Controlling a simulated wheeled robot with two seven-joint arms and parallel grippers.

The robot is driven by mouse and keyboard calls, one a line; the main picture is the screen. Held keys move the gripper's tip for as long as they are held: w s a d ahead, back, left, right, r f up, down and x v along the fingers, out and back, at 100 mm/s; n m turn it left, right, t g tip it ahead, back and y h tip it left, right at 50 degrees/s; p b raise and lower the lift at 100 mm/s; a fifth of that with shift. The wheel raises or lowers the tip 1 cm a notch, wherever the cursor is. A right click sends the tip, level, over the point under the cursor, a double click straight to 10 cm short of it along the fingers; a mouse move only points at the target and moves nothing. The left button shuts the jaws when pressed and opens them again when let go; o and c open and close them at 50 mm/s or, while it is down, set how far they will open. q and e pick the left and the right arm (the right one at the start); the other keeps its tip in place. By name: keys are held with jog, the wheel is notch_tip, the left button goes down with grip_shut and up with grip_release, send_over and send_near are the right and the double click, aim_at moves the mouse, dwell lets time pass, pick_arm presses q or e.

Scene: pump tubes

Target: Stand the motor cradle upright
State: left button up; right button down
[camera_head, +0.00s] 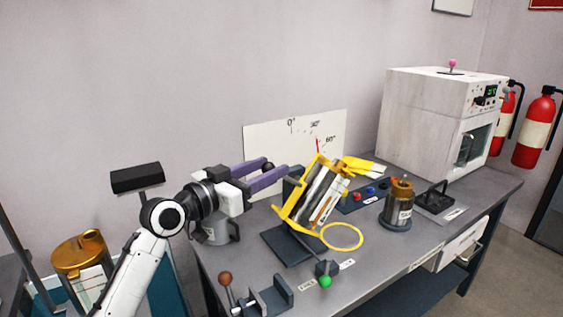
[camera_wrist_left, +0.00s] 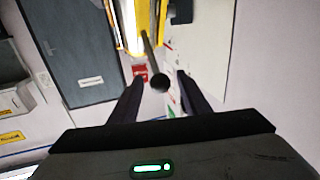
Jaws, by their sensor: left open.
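The motor cradle (camera_head: 288,212) is a yellow frame holding a silver cylindrical motor (camera_head: 322,196). It leans over to the right above a dark base plate (camera_head: 290,245). A black ball knob (camera_head: 268,166) shows beside the cradle's upper left; in the left wrist view the knob (camera_wrist_left: 160,81) sits on a rod running toward the yellow frame (camera_wrist_left: 147,22). My left gripper (camera_head: 278,168), with purple fingers, is open around the knob, one finger on each side in the left wrist view (camera_wrist_left: 160,92). Contact cannot be told. My right gripper is not in view.
A white angle board (camera_head: 262,142) with a red pointer stands behind the cradle. A yellow ring (camera_head: 342,237), a green-knobbed clamp (camera_head: 325,270) and a gold-topped canister (camera_head: 398,208) are on the table nearby. A white cabinet (camera_head: 425,115) stands at back right.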

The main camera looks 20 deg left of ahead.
aim_at(297, 183)
pick_arm(q)
jog(key=x, duration=0.4)
jog(key=shift+w+d, duration=0.15)
jog(key=shift+w, duration=0.25)
jog(key=shift+c, duration=0.3)
grip_shut()
